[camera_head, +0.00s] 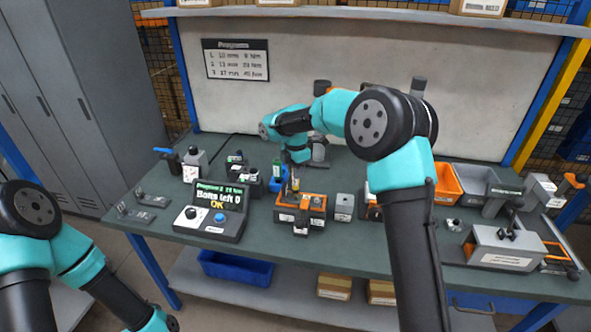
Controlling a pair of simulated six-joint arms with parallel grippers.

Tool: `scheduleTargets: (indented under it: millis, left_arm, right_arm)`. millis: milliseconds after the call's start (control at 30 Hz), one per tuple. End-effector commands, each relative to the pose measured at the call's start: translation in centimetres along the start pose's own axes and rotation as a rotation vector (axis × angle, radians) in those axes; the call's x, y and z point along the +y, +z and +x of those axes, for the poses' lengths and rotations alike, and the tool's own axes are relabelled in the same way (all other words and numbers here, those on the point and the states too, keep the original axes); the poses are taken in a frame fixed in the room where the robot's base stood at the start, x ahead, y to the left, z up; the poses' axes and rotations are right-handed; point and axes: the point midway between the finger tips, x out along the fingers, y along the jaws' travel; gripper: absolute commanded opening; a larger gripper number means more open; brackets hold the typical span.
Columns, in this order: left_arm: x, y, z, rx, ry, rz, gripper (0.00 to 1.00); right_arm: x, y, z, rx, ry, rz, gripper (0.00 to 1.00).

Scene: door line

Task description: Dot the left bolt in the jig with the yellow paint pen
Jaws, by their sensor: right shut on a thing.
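The jig (313,214) is an orange and grey block with white labels on the middle of the bench. My right arm reaches over from the right. Its gripper (291,180) points down just above the jig's left part and is shut on the yellow paint pen (296,184), of which only a small yellow part shows. The bolts in the jig are too small to make out, and I cannot tell whether the pen touches one. My left arm is low at the left edge, and its gripper is out of the frame.
A control box (211,215) left of the jig has a screen reading "Bolts left 0 OK". A grey block (344,207) stands right of the jig. An orange bin (446,184) and a grey bin (477,181) stand further right. Free bench shows along the front.

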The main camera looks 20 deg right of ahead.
Motion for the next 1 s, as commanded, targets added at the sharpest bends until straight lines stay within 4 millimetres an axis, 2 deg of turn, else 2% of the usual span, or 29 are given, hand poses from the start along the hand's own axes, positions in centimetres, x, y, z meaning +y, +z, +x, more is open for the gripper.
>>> scheduleTargets:
  millis: [533, 1000]
  left_arm:
    - [0.0, 0.0, 0.0, 0.0, 0.0, 0.0, 0.0]
    - [0.0, 0.0, 0.0, 0.0, 0.0, 0.0, 0.0]
  right_arm:
    - [0.0, 0.0, 0.1, 0.0, 0.0, 0.0, 0.02]
    - [0.0, 0.0, -2.7, -0.001, 0.001, 0.0, 0.02]
